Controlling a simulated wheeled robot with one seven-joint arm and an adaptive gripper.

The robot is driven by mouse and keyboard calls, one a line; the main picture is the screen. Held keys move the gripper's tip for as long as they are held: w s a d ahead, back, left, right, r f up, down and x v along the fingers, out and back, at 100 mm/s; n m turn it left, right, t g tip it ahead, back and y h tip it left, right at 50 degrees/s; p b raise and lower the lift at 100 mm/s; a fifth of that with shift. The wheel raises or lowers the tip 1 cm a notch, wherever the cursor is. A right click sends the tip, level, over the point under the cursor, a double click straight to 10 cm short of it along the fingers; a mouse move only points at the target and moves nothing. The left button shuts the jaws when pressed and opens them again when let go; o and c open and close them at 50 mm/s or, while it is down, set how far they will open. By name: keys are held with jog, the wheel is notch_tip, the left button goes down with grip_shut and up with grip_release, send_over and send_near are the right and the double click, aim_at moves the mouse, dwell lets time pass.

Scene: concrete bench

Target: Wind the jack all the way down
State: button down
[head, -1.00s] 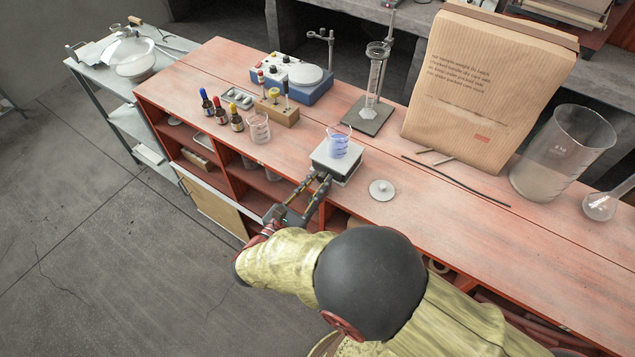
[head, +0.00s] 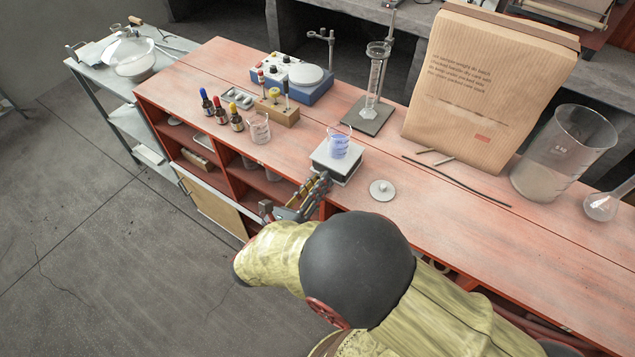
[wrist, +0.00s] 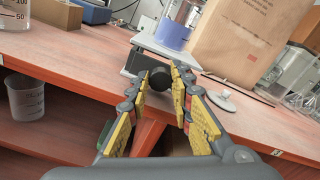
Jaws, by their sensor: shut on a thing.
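The jack (head: 345,176) is a small grey platform on the red bench top, near its front edge. A glass beaker of blue liquid (head: 339,148) stands upright on its top plate. In the wrist view the jack (wrist: 138,62) shows behind its round black knob (wrist: 160,78), which faces me. My gripper (head: 322,181) reaches the jack's front from below. In the wrist view my gripper (wrist: 161,77) has its yellow-padded fingers on either side of the knob, shut on it. The gap under the jack's plate is mostly hidden.
An empty beaker (head: 259,128) and dropper bottles (head: 220,112) stand to the left. A grey lid (head: 382,190) lies right of the jack, with a thin dark rod (head: 455,180) behind it. A large paper bag (head: 485,85) stands at the back.

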jog(key=shift+n, duration=0.5)
jog(key=c, duration=1.6)
grip_release()
